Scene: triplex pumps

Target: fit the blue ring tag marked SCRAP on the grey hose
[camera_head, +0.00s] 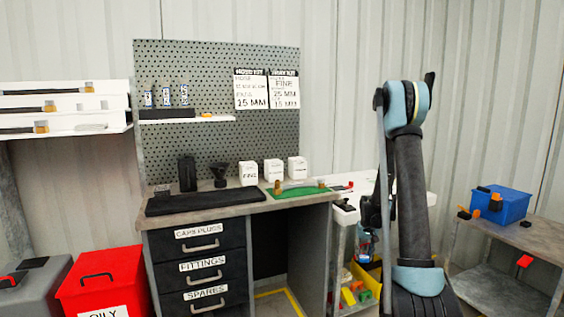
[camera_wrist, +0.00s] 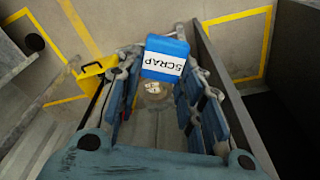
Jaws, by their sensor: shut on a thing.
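The blue tag marked SCRAP (camera_wrist: 165,58) is between the fingertips of my gripper (camera_wrist: 158,88) in the wrist view, its white label facing the camera. The gripper is shut on it. The tag's ring opening cannot be made out. In the head view my gripper (camera_head: 367,245) hangs low, right of the workbench, partly behind my arm; the tag is not clear there.
The workbench (camera_head: 215,202) carries a black mat, dark containers and white boxes. A yellow bin (camera_head: 365,276) with coloured pieces stands low near my gripper; a yellow bin also shows in the wrist view (camera_wrist: 92,70). A red bin (camera_head: 103,280) is left, a blue crate (camera_head: 503,205) right.

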